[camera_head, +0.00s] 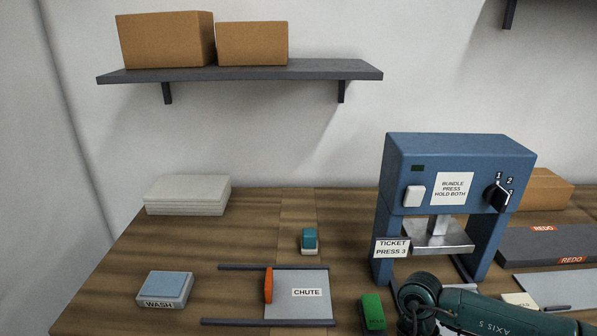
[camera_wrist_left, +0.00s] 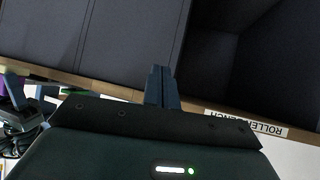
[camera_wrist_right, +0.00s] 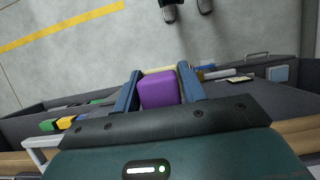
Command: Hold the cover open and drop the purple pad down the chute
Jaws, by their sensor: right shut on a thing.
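The purple pad (camera_wrist_right: 158,91) is held between the fingers of my right gripper (camera_wrist_right: 158,82) in the right wrist view. It is in the air, with the floor and a dark tray behind it. The chute cover (camera_head: 300,308) is a grey plate labelled CHUTE in the head view, lying between two dark rails with an orange handle (camera_head: 268,285) at its left edge. No opening shows beside it. My left gripper (camera_wrist_left: 162,86) shows in the left wrist view with its fingers together and empty, in front of dark panels, away from the cover. Neither gripper's fingers show in the head view.
A blue press (camera_head: 455,165) stands right of the chute. A green block (camera_head: 373,312) lies beside my right arm. A teal-topped block (camera_head: 309,240), a WASH box (camera_head: 165,288) and a white stack (camera_head: 188,195) are on the table (camera_head: 250,220). A shelf (camera_head: 240,70) holds cartons.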

